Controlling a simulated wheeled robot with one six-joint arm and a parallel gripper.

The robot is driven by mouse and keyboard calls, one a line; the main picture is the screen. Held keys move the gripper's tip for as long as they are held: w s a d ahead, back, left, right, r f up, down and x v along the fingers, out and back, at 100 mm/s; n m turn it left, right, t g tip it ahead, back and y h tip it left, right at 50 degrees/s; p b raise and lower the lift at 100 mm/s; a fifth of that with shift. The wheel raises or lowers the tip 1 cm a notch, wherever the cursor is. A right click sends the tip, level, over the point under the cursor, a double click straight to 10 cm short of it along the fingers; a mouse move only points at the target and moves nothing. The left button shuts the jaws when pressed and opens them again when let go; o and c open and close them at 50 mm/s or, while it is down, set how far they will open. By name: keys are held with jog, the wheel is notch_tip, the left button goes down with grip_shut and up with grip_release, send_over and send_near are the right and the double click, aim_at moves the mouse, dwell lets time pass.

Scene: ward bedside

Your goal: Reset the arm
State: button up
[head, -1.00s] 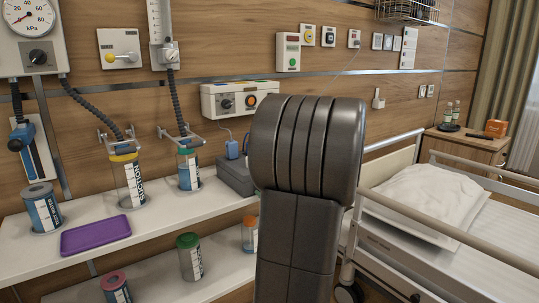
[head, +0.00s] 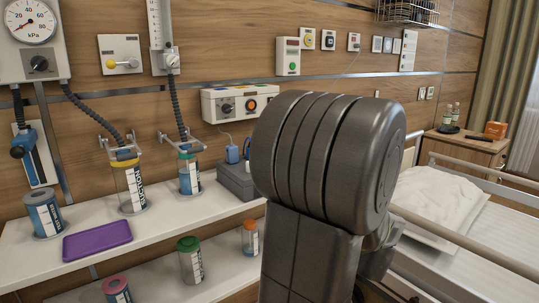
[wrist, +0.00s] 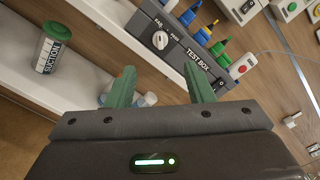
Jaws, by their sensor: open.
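My gripper (wrist: 157,90) shows in the wrist view, with two green fingers spread apart and nothing between them. Beyond the fingers is a grey test box (wrist: 180,45) with coloured plugs. A green-lidded suction jar (wrist: 52,48) is at the upper left of that view. In the head view my arm rises in the middle and hides part of the wall and bed; the gripper itself is not visible there.
In the head view, a purple tray (head: 97,241) and several jars stand on white shelves (head: 180,217) at the left. The grey box (head: 238,180) sits on the upper shelf beside my arm. A bed (head: 440,205) with a pillow and rails is at the right, and a bedside cabinet (head: 462,150) stands behind it.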

jog(key=b+x, duration=0.2)
jog(key=x, duration=1.1)
jog(key=s+d+m+p, duration=0.5)
jog(key=m+p, duration=0.4)
jog(key=p, duration=0.4)
jog(key=shift+s+p, duration=0.3)
jog(key=shift+s, duration=0.3)
jog(key=shift+r, duration=0.1)
